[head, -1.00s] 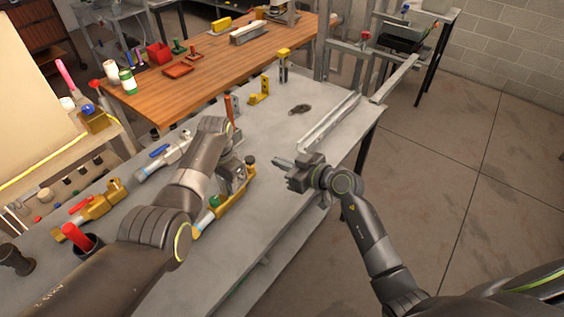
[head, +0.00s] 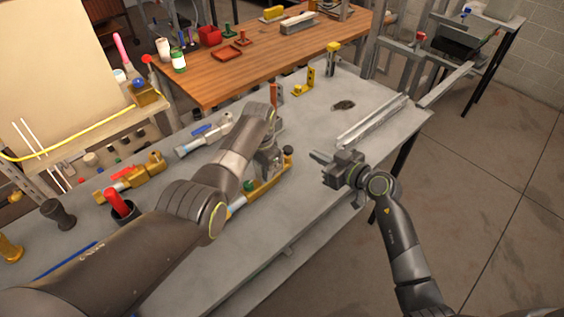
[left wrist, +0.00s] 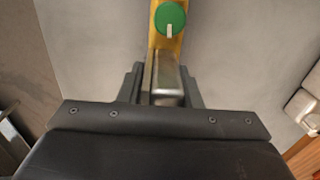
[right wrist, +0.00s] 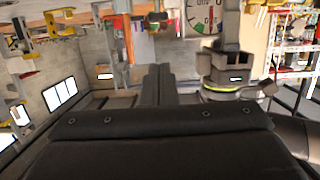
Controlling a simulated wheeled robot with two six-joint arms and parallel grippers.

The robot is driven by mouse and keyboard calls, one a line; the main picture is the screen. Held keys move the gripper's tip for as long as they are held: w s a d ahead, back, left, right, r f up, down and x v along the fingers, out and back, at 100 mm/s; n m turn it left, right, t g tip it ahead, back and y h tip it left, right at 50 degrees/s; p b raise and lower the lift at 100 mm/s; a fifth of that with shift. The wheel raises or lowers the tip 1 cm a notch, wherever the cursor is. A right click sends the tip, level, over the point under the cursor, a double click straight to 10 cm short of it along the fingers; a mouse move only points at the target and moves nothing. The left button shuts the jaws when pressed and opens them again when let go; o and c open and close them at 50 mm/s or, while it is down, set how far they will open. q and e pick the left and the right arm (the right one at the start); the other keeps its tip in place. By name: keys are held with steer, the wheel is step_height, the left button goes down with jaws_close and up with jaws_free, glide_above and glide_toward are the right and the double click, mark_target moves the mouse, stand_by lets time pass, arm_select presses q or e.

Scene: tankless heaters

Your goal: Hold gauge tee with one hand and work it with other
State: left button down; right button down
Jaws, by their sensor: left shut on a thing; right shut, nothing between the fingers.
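The gauge tee is a brass fitting (head: 272,184) on the grey bench, partly hidden by my left arm. Its green knob (head: 249,186) and a dark knob (head: 288,150) show in the head view. The left wrist view shows the green knob (left wrist: 170,19) and brass body (left wrist: 155,42) just beyond my fingers. My left gripper (head: 268,168) is shut on the tee, with a metal part between its fingers (left wrist: 166,88). My right gripper (head: 322,158) is shut and empty, right of the tee and apart from it. A gauge dial (right wrist: 203,14) shows at the top of the right wrist view.
A blue-handled valve (head: 208,134) and a brass valve with a red handle (head: 138,178) lie left on the bench. A metal channel (head: 372,122) lies along the right edge. Bare bench surrounds the tee's right side.

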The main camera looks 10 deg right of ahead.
stand_by(0.8)
step_height(320, 180, up, 2)
steer(key=shift+r, duration=0.15)
stand_by(0.3)
glide_above(288, 150)
steer(key=s+d, duration=0.2)
step_height(288, 150, down, 2)
steer(key=shift+w+a+f, duration=0.1)
steer(key=shift+w+f, duration=0.05)
steer(key=shift+f, duration=1)
steer(key=shift+w+a+f, duration=0.1)
steer(key=shift+w+f, duration=0.05)
steer(key=shift+f, duration=0.95)
